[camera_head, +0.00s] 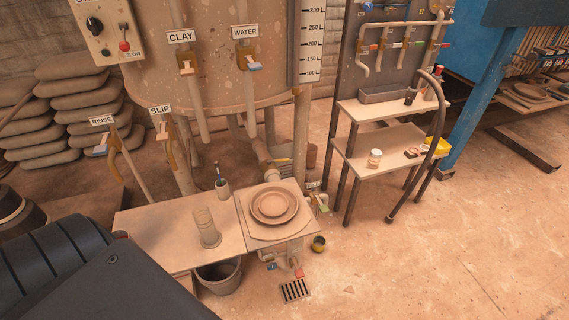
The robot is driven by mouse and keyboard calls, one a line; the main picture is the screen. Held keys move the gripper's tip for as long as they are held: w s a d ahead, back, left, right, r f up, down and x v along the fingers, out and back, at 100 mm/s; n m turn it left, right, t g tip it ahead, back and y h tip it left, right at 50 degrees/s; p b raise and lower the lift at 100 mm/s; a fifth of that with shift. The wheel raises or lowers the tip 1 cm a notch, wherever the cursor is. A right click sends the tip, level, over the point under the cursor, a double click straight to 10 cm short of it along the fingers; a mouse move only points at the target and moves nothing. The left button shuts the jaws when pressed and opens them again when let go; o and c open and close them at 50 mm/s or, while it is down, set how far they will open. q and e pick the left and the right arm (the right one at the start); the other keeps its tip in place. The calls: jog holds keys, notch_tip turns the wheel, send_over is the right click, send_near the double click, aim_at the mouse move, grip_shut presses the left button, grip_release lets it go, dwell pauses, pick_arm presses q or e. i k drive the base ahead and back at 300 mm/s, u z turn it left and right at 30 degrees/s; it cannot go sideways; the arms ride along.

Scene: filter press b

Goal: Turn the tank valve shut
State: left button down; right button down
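The large beige tank (220,85) stands at the top centre. I cannot tell which valve is the tank valve, or how far any is turned. Neither gripper is in view; a dark part of my arm fills the lower left.
A bench with a cylinder (205,228) and round plates (273,206) stands before the tank. A bucket (219,275) is under it, and a floor drain (295,290) is nearby. A shelf rack (390,135) with a curved hose stands right. The right foreground floor is clear.

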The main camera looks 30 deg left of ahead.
aim_at(278, 160)
jog(key=z, duration=0.35)
jog(key=i, duration=1.55)
jog(key=u, duration=0.7)
